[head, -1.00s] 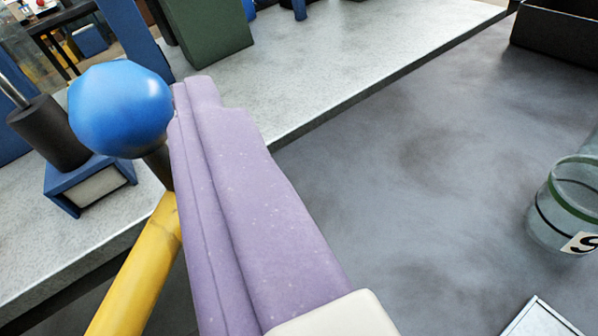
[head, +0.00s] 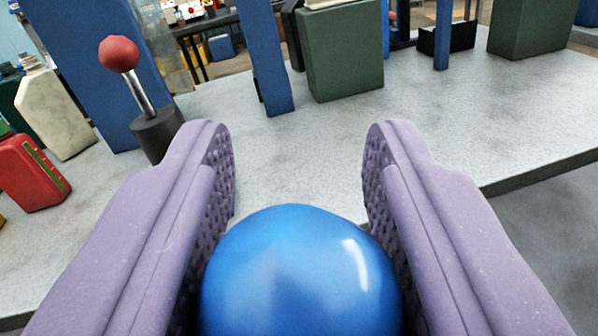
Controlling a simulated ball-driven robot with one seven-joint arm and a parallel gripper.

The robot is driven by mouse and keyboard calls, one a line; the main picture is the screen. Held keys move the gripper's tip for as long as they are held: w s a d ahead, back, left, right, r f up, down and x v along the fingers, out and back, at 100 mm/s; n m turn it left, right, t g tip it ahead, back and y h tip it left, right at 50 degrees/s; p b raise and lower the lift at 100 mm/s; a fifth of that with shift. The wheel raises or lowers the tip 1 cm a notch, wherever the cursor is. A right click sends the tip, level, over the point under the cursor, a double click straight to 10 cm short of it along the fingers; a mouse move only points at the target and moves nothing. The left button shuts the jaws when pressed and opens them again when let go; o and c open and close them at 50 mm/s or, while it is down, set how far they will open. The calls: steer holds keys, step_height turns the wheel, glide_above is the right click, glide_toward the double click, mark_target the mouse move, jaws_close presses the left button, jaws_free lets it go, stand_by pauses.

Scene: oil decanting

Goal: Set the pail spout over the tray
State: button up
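My gripper (head: 299,150) has two purple fingers with dimpled inner pads. They stand wide apart, one on each side of a shiny blue ball knob (head: 302,275). The knob sits low in the view, between the fingers and back from their tips. Its lower part is cut off by the picture's edge, and I cannot tell whether the pads touch it. What carries the knob is hidden now. I cannot make out the pail, its spout or the tray in this view.
A red-knobbed lever (head: 118,54) on a black base stands on the pale bench (head: 460,120) at left. Behind it are a blue post (head: 262,55) and a green can (head: 343,52). A red can (head: 32,172) and a cream can (head: 55,115) stand far left. The bench's right middle is clear.

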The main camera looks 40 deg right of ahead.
jaws_close()
steer(key=shift+s, duration=0.1)
steer(key=shift+s+d+r+m+g+h+p, duration=0.1)
steer(key=shift+s+m+g+h+p, duration=0.35)
steer(key=shift+s+p, duration=0.2)
steer(key=s+a+m+g+h+p, duration=0.2)
steer(key=s+m+g+p, duration=0.2)
steer(key=s+g, duration=0.2)
steer(key=s+a+m+g+h+p, duration=0.2)
steer(key=s+m+g+p, duration=0.2)
steer(key=s+g, duration=0.3)
steer(key=shift+s+m, duration=0.35)
steer(key=shift+s, duration=1.75)
